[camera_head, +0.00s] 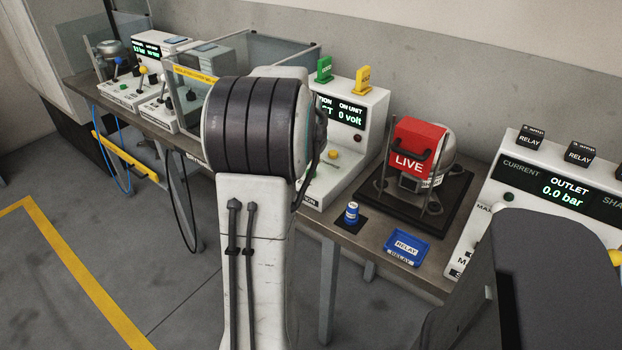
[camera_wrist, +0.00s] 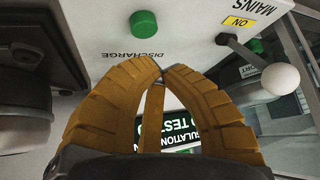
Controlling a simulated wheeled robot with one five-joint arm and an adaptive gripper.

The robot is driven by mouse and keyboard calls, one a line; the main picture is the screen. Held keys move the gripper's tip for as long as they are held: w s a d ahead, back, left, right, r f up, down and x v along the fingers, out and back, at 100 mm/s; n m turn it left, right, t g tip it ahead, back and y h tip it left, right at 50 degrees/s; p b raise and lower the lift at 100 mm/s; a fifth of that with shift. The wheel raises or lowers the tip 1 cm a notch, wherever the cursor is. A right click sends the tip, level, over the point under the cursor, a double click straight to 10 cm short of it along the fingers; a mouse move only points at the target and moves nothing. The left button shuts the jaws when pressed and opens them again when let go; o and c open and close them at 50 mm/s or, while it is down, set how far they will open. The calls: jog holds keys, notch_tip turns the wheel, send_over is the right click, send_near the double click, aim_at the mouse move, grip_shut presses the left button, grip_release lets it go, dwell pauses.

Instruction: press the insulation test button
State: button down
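My gripper (camera_wrist: 158,78) shows in the wrist view, its two yellow-brown fingers meeting at the tips with nothing seen between them. In the head view my arm hides it. The tips are over a white panel (camera_wrist: 105,35), seen upside down, with a green button (camera_wrist: 144,23) beside the word DISCHARGE. A dark display (camera_wrist: 190,130) with partly hidden text, including TEST, shows behind and between the fingers. In the head view, a white unit (camera_head: 366,112) has a display reading 0 volt (camera_head: 340,112) and a yellow button (camera_head: 333,155). No button marked insulation test is readable.
A lever with a white ball (camera_wrist: 281,79) and another green button (camera_wrist: 253,46) are right of the fingers. In the head view, a red LIVE cover (camera_head: 415,145), a blue RELAY tray (camera_head: 408,247) and a white outlet console (camera_head: 545,185) stand right of my arm.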

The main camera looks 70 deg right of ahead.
jog(key=shift+f+b, duration=0.5)
jog(key=shift+f, duration=0.25)
jog(key=c, duration=1.9)
grip_release()
grip_shut()
jog(key=shift+f, duration=0.2)
jog(key=shift+f+b, duration=0.2)
jog(key=shift+b, duration=0.25)
jog(key=shift+f+b, duration=0.5)
jog(key=shift+f, duration=0.05)
jog(key=shift+r, duration=0.15)
jog(key=shift+r+p, duration=0.7)
jog(key=shift+r, duration=0.15)
